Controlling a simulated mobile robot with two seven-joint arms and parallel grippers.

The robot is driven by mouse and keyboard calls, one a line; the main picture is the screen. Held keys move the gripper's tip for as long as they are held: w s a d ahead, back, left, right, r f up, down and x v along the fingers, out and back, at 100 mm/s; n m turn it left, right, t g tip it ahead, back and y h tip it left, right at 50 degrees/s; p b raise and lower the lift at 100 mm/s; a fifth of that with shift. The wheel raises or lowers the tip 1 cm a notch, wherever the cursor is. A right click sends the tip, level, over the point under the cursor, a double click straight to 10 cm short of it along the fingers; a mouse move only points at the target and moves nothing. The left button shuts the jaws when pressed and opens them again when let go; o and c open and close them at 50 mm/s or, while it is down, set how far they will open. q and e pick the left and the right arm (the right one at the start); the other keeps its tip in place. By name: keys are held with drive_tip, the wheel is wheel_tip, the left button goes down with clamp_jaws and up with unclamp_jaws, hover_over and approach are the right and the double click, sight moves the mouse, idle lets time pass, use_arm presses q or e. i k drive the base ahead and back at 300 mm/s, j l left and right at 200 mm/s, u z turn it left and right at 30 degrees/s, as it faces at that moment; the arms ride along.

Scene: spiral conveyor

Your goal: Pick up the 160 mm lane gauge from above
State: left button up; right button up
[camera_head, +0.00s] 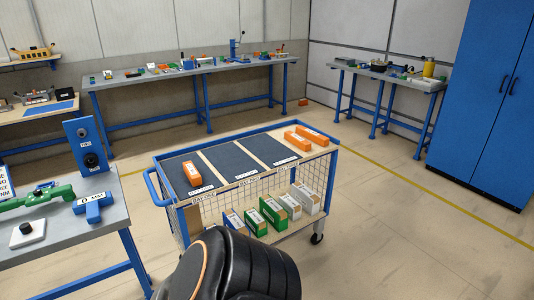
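A blue cart with a dark, divided top (232,154) stands in front of me. An orange block (192,174) with a white label lies in its left bay. Two more orange blocks (297,141) (312,135) lie close together at the right end of the top. These may be lane gauges, but their labels are too small to read, so I cannot tell which is the 160 mm one. Neither of my grippers is in view. A dark rounded part, probably of my own arm, covers the bottom centre and hides part of the cart's front.
The cart's lower shelf (292,229) holds several green, white and brown boxes behind wire mesh. A grey table (70,262) at left carries a green tool (40,197) and blue parts. A long workbench (137,77) stands behind. Floor right of the cart is clear.

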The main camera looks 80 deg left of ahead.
sight(195, 178)
drive_tip(key=u, duration=3.05)
drive_tip(key=i+u, duration=0.2)
drive_tip(key=i+l+u, duration=0.3)
drive_tip(key=i, duration=0.15)
drive_tip(key=i+l+u, duration=0.3)
drive_tip(key=i+j, duration=0.1)
drive_tip(key=i, duration=0.05)
